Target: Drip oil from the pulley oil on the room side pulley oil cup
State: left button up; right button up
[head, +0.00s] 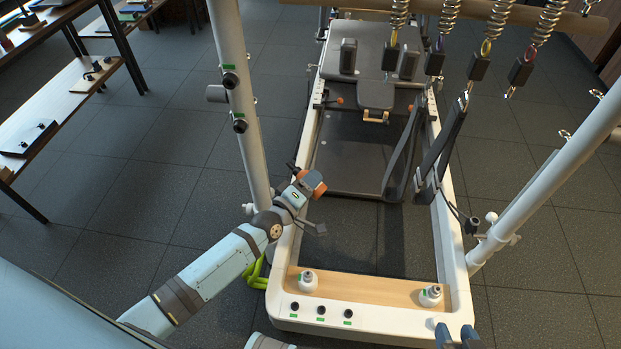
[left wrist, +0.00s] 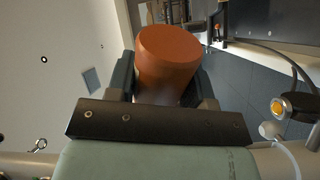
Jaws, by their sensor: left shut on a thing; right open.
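My left gripper (head: 304,186) is shut on an orange-brown cylinder (head: 314,180), held in the air beside the left upright post (head: 237,100). In the left wrist view the cylinder (left wrist: 168,55) sits between the dark fingers, its flat round end showing. I cannot tell whether it is the pulley oil; no label shows. A black fitting with an amber round centre (left wrist: 279,107) is at the right of the wrist view, apart from the cylinder; it may be an oil cup. My right gripper (head: 457,334) is open and empty at the bottom right, near the frame's end.
Springs (head: 492,25) and straps hang at the top right. Another slanted post (head: 550,185) stands right. Shelves (head: 50,105) are left; tiled floor between is clear.

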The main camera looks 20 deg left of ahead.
pick_arm(q)
jog(key=shift+m, duration=0.3)
jog(key=m+p, duration=0.1)
jog(key=m, duration=0.1)
jog(key=shift+a+m, duration=0.1)
jog(key=shift+m, duration=0.2)
jog(key=shift+w+a+f+m+p, duration=0.1)
jog(key=shift+f+m+p, duration=0.25)
jog(key=shift+m, duration=0.75)
jog(key=m+p, duration=0.1)
jog(key=m, duration=0.1)
jog(key=shift+a+m, duration=0.2)
jog(key=shift+m, duration=0.2)
jog(key=shift+w+a+m+p, duration=0.1)
jog(key=shift+m+p, duration=0.3)
jog(key=shift+m, duration=0.3)
jog(key=shift+f+m, duration=0.2)
jog(key=shift+m, duration=0.2)
